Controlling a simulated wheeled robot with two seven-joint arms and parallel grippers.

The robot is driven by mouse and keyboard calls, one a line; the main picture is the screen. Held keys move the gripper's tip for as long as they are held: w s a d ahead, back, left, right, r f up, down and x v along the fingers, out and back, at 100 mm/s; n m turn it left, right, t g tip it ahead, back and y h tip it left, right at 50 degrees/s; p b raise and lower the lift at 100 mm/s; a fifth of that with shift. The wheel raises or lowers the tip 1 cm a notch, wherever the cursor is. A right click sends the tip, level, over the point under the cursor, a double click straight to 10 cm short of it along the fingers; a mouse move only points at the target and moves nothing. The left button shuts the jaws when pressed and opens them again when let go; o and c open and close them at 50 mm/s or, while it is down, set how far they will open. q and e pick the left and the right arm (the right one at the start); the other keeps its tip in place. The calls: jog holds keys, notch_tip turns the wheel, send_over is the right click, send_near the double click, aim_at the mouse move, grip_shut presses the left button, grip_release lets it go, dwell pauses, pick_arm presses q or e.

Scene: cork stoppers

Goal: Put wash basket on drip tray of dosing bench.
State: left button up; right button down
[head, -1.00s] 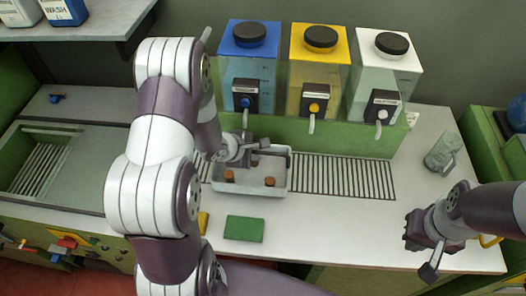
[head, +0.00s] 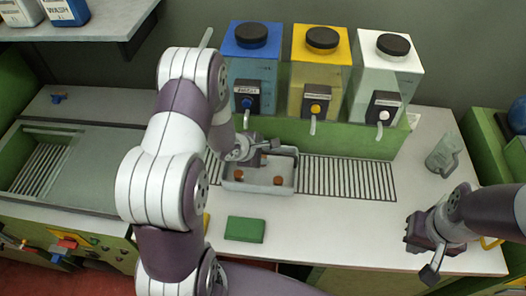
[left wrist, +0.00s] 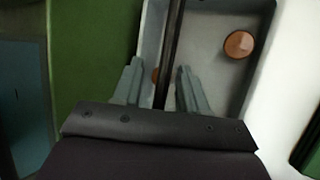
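The wash basket (head: 291,182) is a grey open box with brown corks inside. It sits over the left part of the slatted drip tray (head: 350,178), in front of the dispensers; slats show on both sides, but contact underneath is hidden. My left gripper (head: 268,147) is at the basket's back. In the left wrist view, its fingers (left wrist: 160,75) stand apart on either side of a dark bar (left wrist: 172,40) across the basket (left wrist: 215,60), with gaps visible beside the bar. A cork (left wrist: 239,44) lies inside. My right gripper (head: 419,258) is open and empty at the bench's front right.
Blue (head: 252,70), yellow (head: 318,70) and white (head: 385,75) dispensers with taps stand behind the tray. A green pad (head: 245,230) lies in front of the basket. A clear jug (head: 443,153) is at right. A sink (head: 75,170) is at left.

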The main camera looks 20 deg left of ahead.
pick_arm(q)
jog(key=shift+r, duration=0.1)
jog(key=s+a+r+m+g+y+p, duration=0.1)
jog(key=s+a+r+m+y+p, duration=0.2)
jog(key=s+r+m, duration=0.7)
jog(key=s+d+r+m+g, duration=0.4)
jog(key=s+d+m, duration=0.3)
jog(key=m, duration=0.3)
jog(key=shift+s+d+r+g, duration=0.15)
jog(key=shift+s+r+g, duration=0.25)
jog(key=shift+s+r, duration=0.5)
jog(key=shift+f+b, duration=0.65)
jog(key=shift+b, duration=0.2)
